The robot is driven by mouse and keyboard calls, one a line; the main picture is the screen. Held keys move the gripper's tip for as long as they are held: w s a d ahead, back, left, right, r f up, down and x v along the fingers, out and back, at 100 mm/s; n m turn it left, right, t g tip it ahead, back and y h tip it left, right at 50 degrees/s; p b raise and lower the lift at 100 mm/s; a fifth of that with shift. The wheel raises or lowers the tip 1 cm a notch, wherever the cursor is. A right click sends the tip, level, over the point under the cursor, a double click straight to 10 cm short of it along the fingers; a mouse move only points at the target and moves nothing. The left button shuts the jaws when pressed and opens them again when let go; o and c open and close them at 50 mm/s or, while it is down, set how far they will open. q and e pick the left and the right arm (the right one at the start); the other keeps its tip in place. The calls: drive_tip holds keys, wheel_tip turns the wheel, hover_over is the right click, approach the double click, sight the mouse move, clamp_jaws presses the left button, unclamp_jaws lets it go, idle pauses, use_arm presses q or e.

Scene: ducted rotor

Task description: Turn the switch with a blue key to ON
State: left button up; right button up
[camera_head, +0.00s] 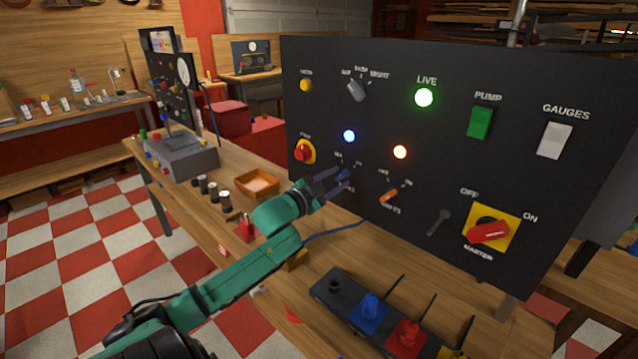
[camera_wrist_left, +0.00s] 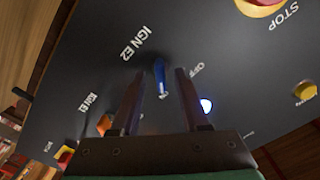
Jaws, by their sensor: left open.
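The switch with a blue key (camera_head: 345,174) is on the black panel, under the blue-white lamp. In the left wrist view the blue key (camera_wrist_left: 160,78) stands out between my finger tips, with "IGN E2" on one side and "OFF" on another. Lettering at the key's lower end is partly covered. I cannot tell surely which mark the key points to. My left gripper (camera_head: 335,181) is open, with one finger on each side of the key; contact is not clear. In the left wrist view the gripper (camera_wrist_left: 160,88) holds nothing. My right gripper is not in view.
An orange key switch (camera_head: 389,195) sits right of the blue one, a red stop button (camera_head: 304,152) to its left. The blue-white lamp (camera_head: 349,136) is above. A red master switch (camera_head: 488,232) is lower right. A dark block with coloured pieces (camera_head: 335,287) lies on the bench.

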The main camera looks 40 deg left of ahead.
use_arm(q)
drive_tip(key=s, duration=1.4)
drive_tip(key=shift+d, duration=0.15)
